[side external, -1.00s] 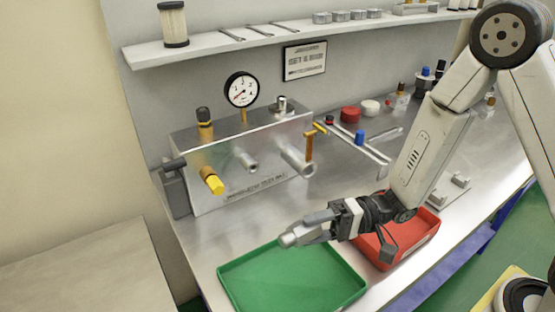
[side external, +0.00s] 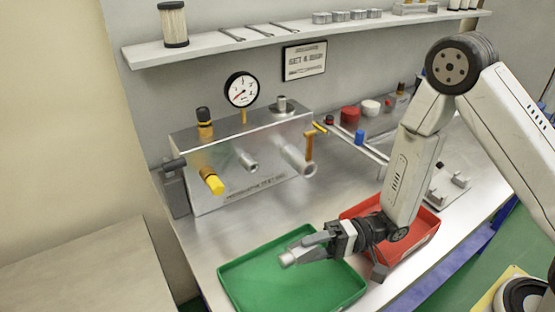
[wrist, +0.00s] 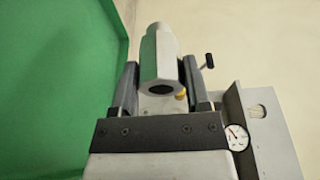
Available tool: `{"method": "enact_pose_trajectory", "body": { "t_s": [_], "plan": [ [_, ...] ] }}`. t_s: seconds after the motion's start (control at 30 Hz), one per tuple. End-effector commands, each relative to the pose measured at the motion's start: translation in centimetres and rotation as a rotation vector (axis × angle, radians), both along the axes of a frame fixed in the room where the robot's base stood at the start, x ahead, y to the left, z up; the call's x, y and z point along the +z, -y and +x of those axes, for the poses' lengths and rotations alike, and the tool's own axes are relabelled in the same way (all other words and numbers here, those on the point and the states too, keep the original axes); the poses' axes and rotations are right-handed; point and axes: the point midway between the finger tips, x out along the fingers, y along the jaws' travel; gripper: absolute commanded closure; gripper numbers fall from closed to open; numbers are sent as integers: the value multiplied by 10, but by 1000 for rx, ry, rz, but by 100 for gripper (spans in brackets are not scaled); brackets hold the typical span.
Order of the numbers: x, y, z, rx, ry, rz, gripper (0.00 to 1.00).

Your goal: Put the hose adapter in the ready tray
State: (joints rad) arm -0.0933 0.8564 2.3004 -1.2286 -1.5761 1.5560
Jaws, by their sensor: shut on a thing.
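My gripper (side external: 315,246) is shut on the hose adapter (side external: 289,259), a short silver-grey metal piece that sticks out to the left of the fingers. In the wrist view the adapter (wrist: 158,62) sits between the two dark fingers, with a round dark hole facing the camera. The ready tray is not labelled in these views. A green tray (side external: 232,275) lies at the bench's front, and the gripper and adapter are above it, apart from its floor. A red tray (side external: 425,239) stands to the right, partly hidden behind my arm.
A metal test box (side external: 240,190) with a gauge (side external: 241,89), a yellow-tipped fitting and protruding pipes stands behind the green tray. Caps and small bottles lie at the back right. A shelf (side external: 300,33) runs along the wall.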

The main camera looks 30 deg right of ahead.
Motion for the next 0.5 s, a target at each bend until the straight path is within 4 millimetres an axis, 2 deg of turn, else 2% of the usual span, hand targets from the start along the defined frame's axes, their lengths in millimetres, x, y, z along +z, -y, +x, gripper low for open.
{"method": "enact_pose_trajectory", "body": {
  "t_s": [0.33,0.37,0.4,0.47,0.5],
  "plan": [
    [-2,0,0,0,0,1,100],
    [-2,0,0,0,0,0,36],
    [-2,0,0,0,0,0,24],
    [-2,0,0,0,0,0,5],
    [-2,0,0,0,0,0,0]
  ]
}}
